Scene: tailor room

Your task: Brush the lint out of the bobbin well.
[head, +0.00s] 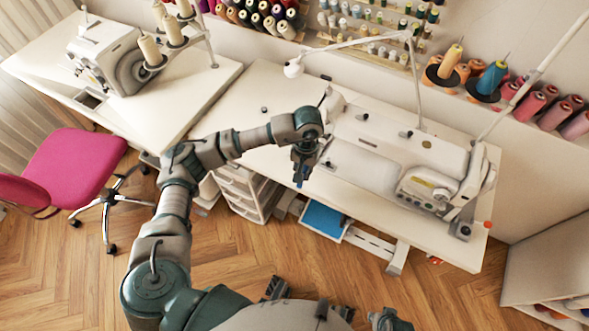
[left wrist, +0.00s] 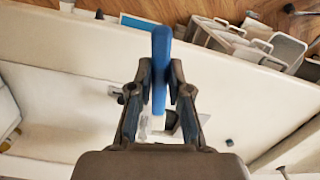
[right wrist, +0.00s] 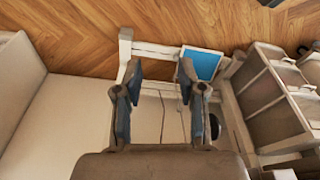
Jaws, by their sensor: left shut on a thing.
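My left gripper (head: 303,165) is over the front edge of the table by the left end of the white sewing machine (head: 395,150). In the left wrist view the left gripper (left wrist: 160,85) is shut on a blue brush handle (left wrist: 161,60), held upright in the picture between the fingers. The brush's far end is hidden or unclear. A small dark opening (left wrist: 172,120) shows in the white surface past the fingers; I cannot tell whether it is the bobbin well. In the right wrist view my right gripper (right wrist: 158,92) is open and empty.
A white drawer unit (head: 246,190) and a blue-topped pedal (head: 325,219) stand under the table. A second machine (head: 112,55) is on the left table, with a pink chair (head: 75,168) in front. A lamp (head: 293,69) and thread cones (head: 487,80) are behind.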

